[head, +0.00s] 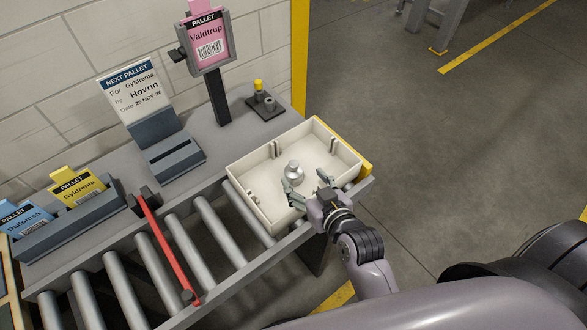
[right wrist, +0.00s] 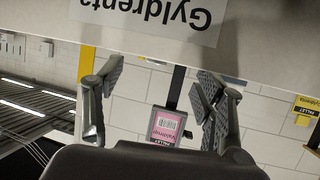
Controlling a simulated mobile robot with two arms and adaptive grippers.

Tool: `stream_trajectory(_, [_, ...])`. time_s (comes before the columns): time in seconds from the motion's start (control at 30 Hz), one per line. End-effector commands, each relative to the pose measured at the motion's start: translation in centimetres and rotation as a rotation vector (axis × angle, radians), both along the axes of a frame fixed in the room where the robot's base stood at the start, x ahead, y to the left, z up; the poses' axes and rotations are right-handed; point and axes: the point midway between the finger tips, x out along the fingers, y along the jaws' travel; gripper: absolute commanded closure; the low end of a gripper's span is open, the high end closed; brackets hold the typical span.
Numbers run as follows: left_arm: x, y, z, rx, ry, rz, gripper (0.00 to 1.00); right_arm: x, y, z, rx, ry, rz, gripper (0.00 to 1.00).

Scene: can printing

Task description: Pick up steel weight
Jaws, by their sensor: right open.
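The steel weight (head: 293,171) is a small silvery piece with a knob on top. It stands upright in the cream tray (head: 249,209), near the middle of its floor. My right gripper (head: 306,182) reaches over the tray's front right side, its fingers spread and empty. The left finger is close to the weight's near side in the picture; I cannot tell whether they touch. In the right wrist view the open fingers (right wrist: 160,78) show with nothing between them, and the weight is not visible there. My left gripper is out of view.
The tray sits at the roller conveyor's (head: 210,232) right end, beside a yellow edge (head: 340,143). A red bar (head: 167,249) crosses the rollers. Behind stand a pink pallet card (head: 208,44) on a post, a Hovrin sign (head: 140,97) and a small stand with a yellow-topped piece (head: 264,102).

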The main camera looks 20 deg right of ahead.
Motion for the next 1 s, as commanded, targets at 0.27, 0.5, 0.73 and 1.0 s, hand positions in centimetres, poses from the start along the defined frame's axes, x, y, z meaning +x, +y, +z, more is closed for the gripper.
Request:
stream_trajectory(0.27, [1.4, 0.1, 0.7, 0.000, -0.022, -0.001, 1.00, 2.3, 0.3, -0.8, 0.001, -0.001, 0.000, 0.36])
stream_trajectory(0.5, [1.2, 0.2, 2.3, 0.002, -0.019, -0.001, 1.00, 5.2, 0.5, -1.1, 0.001, -0.001, 0.000, 0.36])
stream_trajectory(0.73, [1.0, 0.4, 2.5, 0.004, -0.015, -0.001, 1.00, 7.1, 0.7, -2.2, 0.001, 0.000, -0.002, 0.36])
stream_trajectory(1.0, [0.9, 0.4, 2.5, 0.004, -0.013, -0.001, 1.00, 7.2, 0.7, -2.4, 0.001, 0.000, -0.001, 0.37])
